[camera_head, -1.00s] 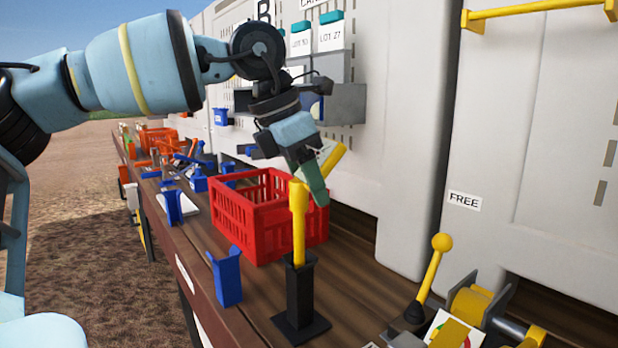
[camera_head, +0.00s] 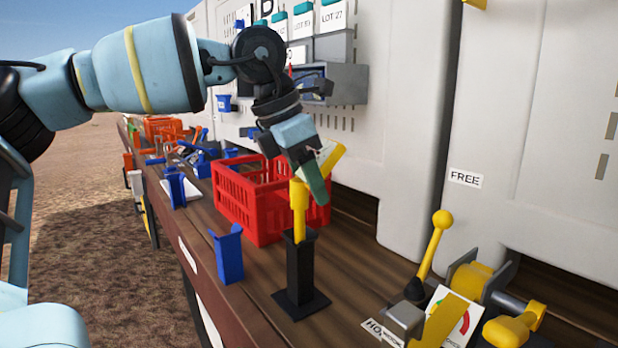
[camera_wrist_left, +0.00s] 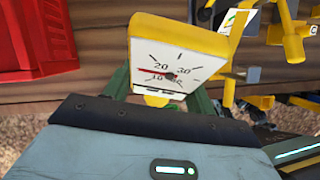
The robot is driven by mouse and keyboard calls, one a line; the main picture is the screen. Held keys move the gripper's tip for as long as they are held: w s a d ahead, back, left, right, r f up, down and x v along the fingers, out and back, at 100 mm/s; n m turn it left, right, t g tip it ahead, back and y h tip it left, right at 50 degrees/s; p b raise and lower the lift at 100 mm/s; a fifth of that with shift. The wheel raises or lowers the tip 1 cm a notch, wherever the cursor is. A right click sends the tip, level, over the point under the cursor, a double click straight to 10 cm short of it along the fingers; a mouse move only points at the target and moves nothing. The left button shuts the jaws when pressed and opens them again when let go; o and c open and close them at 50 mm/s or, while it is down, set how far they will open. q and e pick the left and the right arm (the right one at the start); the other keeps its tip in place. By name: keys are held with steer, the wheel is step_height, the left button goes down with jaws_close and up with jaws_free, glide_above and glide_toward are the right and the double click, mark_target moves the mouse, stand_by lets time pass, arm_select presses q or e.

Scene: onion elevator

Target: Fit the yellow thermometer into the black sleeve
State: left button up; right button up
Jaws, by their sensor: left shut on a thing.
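The yellow thermometer (camera_head: 299,208) is upright over the black sleeve (camera_head: 300,272), which stands on a flat black base on the bench. The lower end of its stem overlaps the sleeve's top and appears to be partly inside; the exact depth is hidden. My left gripper (camera_head: 316,178) is shut on the thermometer near its head, with a green finger beside it. In the left wrist view the thermometer's white dial (camera_wrist_left: 168,72) faces the camera, with a red needle and a yellow rim. The sleeve is not clearly visible there. My right gripper is not in view.
A red crate (camera_head: 238,200) stands just behind the sleeve. A blue holder (camera_head: 229,255) stands to its left. A yellow-knobbed lever (camera_head: 433,245) and a gauge plate (camera_head: 458,318) are to the right. The bench front edge runs along the left.

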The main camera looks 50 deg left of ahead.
arm_select(q)
steer(key=shift+f, duration=0.1)
steer(key=o, duration=1.5)
steer(key=shift+v, duration=3.95)
